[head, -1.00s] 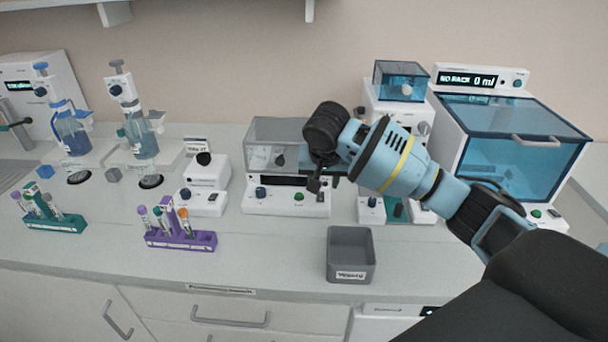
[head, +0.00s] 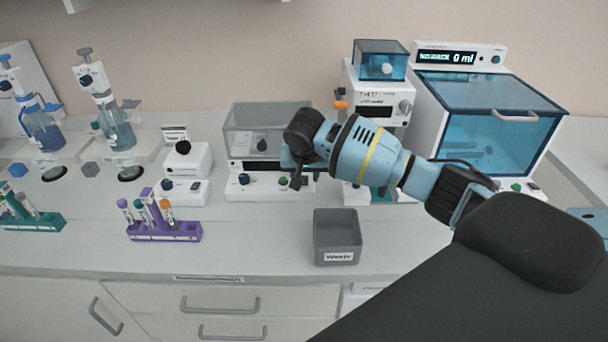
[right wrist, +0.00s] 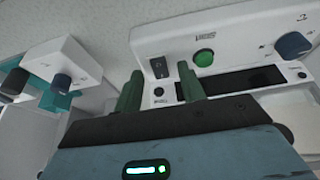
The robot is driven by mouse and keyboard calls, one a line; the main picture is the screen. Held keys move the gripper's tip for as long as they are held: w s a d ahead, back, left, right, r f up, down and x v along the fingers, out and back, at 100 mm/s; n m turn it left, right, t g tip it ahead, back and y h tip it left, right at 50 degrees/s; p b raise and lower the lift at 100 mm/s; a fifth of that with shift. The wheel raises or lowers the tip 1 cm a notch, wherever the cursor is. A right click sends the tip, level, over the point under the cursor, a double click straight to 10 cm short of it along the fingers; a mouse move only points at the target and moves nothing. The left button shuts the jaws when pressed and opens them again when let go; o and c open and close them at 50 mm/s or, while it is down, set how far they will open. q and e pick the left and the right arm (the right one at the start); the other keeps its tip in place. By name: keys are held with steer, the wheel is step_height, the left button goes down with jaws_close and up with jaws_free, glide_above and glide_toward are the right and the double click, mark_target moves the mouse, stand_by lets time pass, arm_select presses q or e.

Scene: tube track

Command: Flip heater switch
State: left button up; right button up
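A white device (head: 265,190) with a clear grey cover stands mid-bench; it may be the heater, but its label is unreadable. Its sloped front has a blue knob (head: 244,179) and a green button (head: 283,182). The right wrist view shows this panel turned about, with a black rocker switch (right wrist: 158,67) beside the green button (right wrist: 204,57). My right gripper (right wrist: 160,76) is open and empty, its two green fingers apart, with the switch showing between their tips. Contact cannot be told. In the head view my right gripper (head: 297,182) hides the panel's right end. My left gripper is not in view.
A white device with a blue lid (head: 378,60) stands right of it, then a large blue-windowed cabinet (head: 490,120). A grey waste bin (head: 338,240) and a purple tube rack (head: 165,232) stand in front. Bench between bin and rack is clear.

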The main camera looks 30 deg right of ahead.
steer(key=shift+w+f, duration=0.1)
steer(key=shift+f, duration=0.1)
jaws_close()
steer(key=shift+w+d+r+g+y, duration=0.1)
steer(key=shift+w+r+g+y, duration=0.15)
steer(key=shift+g, duration=0.25)
steer(key=shift+w+d+f+g+y, duration=0.1)
steer(key=shift+g+y, duration=0.3)
steer(key=shift+g, duration=0.15)
steer(key=shift+w+d+f+g+y, duration=0.1)
steer(key=shift+g+y, duration=0.25)
steer(key=shift+g, duration=0.2)
jaws_free()
steer(key=shift+r, duration=0.15)
